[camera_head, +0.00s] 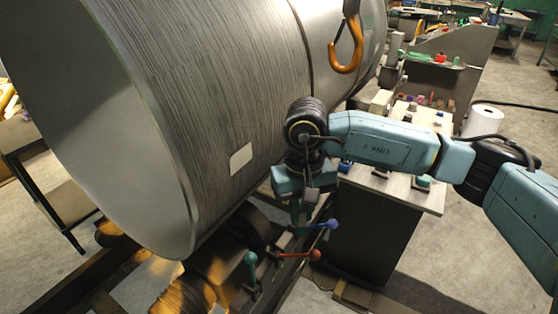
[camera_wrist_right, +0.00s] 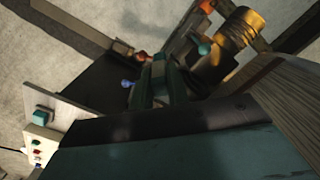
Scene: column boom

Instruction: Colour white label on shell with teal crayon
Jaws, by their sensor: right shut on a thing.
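The shell is a large grey metal cylinder (camera_head: 225,80) lying on its side in the head view. The white label (camera_head: 241,158) is a small pale patch low on its side, with no colour mark visible. My right gripper (camera_head: 305,207) points down beside the shell, right of and below the label and apart from it. In the right wrist view my gripper (camera_wrist_right: 156,92) is shut on a small block-like thing (camera_wrist_right: 158,70); it looks like the teal crayon, but its tip is hard to make out. My left gripper is not in view.
A bench (camera_head: 436,196) right of the shell holds small coloured items, including a teal-topped block (camera_head: 423,181). Levers with teal (camera_head: 250,258), red (camera_head: 315,255) and blue (camera_head: 333,223) knobs stick out below my gripper. An orange hook (camera_head: 346,52) hangs by the shell.

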